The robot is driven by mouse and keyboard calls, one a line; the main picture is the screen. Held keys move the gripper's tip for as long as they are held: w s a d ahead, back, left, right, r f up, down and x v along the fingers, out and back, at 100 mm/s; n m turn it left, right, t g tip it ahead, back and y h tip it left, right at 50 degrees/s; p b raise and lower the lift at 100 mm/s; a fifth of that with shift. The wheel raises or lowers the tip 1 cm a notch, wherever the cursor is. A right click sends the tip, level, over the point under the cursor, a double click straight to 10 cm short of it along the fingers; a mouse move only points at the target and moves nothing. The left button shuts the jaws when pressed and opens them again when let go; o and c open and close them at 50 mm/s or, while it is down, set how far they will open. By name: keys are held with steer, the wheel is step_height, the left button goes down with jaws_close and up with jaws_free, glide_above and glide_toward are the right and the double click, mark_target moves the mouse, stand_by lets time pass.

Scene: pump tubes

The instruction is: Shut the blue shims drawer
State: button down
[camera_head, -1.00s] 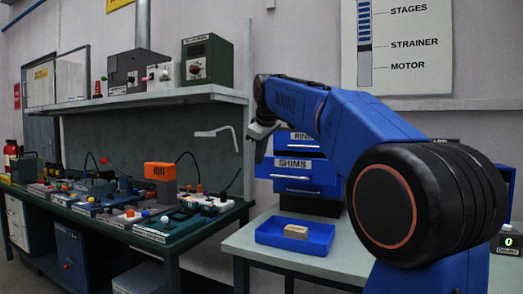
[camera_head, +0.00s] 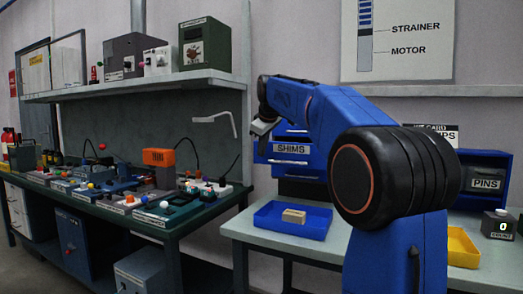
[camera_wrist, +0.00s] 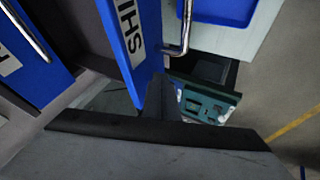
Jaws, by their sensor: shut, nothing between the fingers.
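The blue shims drawer (camera_head: 277,161), with a white SHIMS label and a metal handle, is in the blue cabinet in the head view. Its front stands out from the cabinet. In the wrist view the drawer front (camera_wrist: 124,38) is close, with part of its label and its handle showing. My gripper (camera_head: 257,138) is at the drawer's upper left in the head view, partly hidden by my own wrist. In the wrist view my gripper (camera_wrist: 165,95) is shut and empty, near the drawer front's lower edge in the picture. I cannot tell whether they touch.
Another blue drawer (camera_wrist: 30,60) is beside it in the wrist view. A blue tray (camera_head: 265,221) holding a tan block (camera_head: 293,216) is on the table below. A PINS bin (camera_head: 486,184), a counter (camera_head: 500,226) and a yellow tray (camera_head: 462,249) are at right. A cluttered green bench (camera_head: 150,222) is at left.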

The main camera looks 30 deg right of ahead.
steer(key=w+d, duration=0.5)
steer(key=d, duration=0.2)
steer(key=w+d, duration=0.3)
steer(key=d, duration=0.1)
steer(key=shift+w, duration=0.3)
